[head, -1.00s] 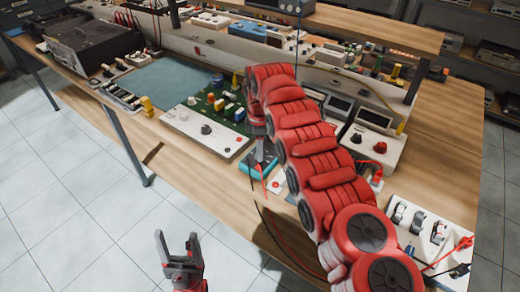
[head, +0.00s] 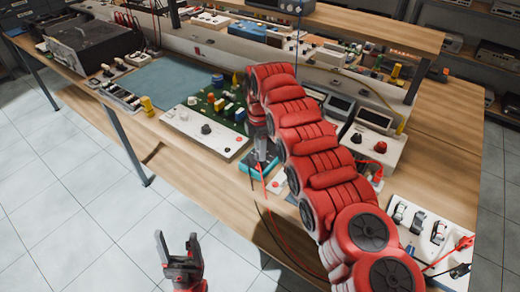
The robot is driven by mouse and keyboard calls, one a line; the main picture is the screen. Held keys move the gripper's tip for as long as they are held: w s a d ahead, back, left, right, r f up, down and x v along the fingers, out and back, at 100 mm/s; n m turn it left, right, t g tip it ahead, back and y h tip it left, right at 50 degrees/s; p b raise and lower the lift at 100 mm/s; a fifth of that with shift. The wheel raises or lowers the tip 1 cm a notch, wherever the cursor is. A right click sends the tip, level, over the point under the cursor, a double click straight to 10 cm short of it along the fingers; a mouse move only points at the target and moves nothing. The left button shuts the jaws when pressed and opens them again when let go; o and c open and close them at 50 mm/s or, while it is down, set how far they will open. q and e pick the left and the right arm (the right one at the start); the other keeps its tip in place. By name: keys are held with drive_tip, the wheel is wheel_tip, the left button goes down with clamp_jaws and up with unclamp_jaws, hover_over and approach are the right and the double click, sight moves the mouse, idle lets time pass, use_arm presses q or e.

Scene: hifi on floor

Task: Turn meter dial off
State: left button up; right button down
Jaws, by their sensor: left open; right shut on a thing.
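The meter (head: 248,170) is a small teal-blue device lying on the wooden workbench, near its front edge in the middle of the head view. A red and a black lead run from it. My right gripper (head: 262,164) points down over the meter, its fingertips at the meter's face. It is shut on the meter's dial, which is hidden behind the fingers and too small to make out. My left gripper (head: 179,252) is open and empty, over the floor in front of the bench, well away from the meter.
A white panel with a green circuit board (head: 205,128) stands just left of the meter. White instruments with displays (head: 373,117) stand to the right, partly behind my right arm. A white switch panel (head: 425,222) lies at the right. Bare wood (head: 200,165) is left of the meter.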

drive_tip(key=c, duration=0.6)
unclamp_jaws()
drive_tip(key=shift+r, duration=0.6)
wheel_tip(320, 180, up, 3)
drive_tip(key=shift+r+p, duration=0.15)
drive_tip(key=shift+p, duration=0.7)
wheel_tip(320, 180, up, 13)
drive_tip(key=p, duration=1.3)
